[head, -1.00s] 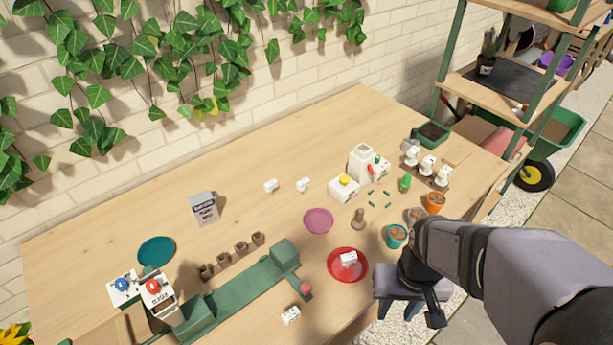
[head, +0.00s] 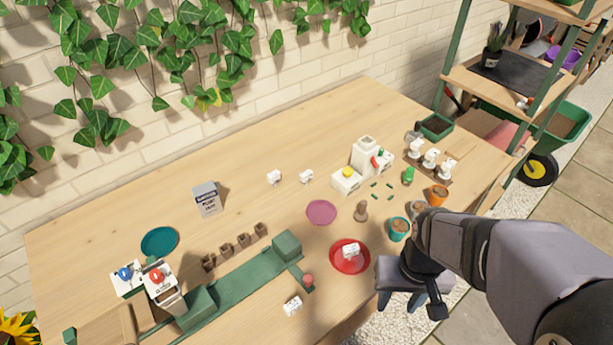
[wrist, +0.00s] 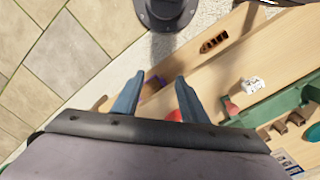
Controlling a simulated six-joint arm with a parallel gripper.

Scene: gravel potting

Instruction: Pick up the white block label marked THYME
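Several small white blocks lie on the table, with markings too small to read, so I cannot tell which says THYME. Two white blocks (head: 274,176) (head: 306,176) lie at the back middle. A third white block (head: 351,251) lies on the red saucer (head: 336,264). Another white block (head: 293,304) lies near the front edge, beside the green conveyor-like piece. A white block (wrist: 253,84) with dark marks also shows in the wrist view.
Teal (head: 398,230) and orange (head: 437,195) pots stand close behind my gripper. A brown peg-like piece (head: 361,211) and a pink saucer (head: 321,212) stand beyond the red saucer. The green conveyor-like piece (head: 240,285) lies left. The table's back middle is mostly clear.

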